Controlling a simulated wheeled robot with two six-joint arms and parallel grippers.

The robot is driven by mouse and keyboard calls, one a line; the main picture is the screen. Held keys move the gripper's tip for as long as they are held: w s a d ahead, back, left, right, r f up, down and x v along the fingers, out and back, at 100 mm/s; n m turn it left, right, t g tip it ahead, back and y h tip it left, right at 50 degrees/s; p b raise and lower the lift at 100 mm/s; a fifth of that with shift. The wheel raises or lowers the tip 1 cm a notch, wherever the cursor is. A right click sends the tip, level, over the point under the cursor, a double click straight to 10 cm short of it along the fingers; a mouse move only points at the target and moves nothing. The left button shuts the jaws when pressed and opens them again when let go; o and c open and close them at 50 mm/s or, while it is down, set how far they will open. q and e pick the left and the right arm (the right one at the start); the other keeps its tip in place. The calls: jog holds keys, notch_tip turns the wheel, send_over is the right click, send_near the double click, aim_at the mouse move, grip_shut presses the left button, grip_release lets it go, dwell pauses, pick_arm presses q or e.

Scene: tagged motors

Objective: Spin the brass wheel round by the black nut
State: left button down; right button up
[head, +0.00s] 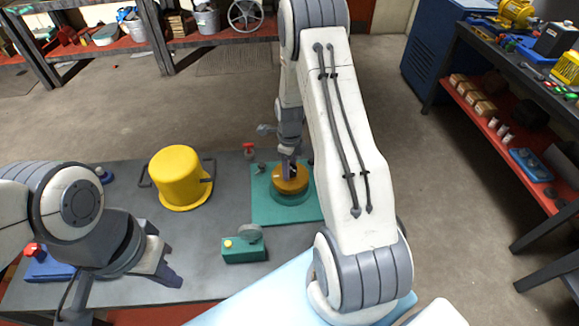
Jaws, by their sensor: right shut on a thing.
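The brass wheel (296,186) lies flat on a round green base on a green mat (263,208), right of the middle of the grey table. My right gripper (290,169) reaches down over the wheel from behind and is shut at its upper side. The black nut is mostly hidden between the jaws there; only a small dark part shows. My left gripper (168,258) is open and empty over the table's front left, well away from the wheel.
A yellow pot (181,178) with dark handles stands left of the mat. A green box with a yellow button (244,250) sits in front of it. A red-topped knob (249,150) stands at the back. A blue block (48,267) with a red button is at the left.

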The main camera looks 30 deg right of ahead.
jog(key=m, duration=0.4)
jog(key=shift+m, duration=0.4)
jog(key=m, duration=0.4)
jog(key=shift+d, duration=0.1)
jog(key=o, duration=1.3)
jog(key=n, duration=0.6)
jog(key=shift+n, duration=0.3)
jog(key=n, duration=0.4)
jog(key=shift+n, duration=0.3)
jog(key=n, duration=0.3)
jog(key=shift+c, duration=0.2)
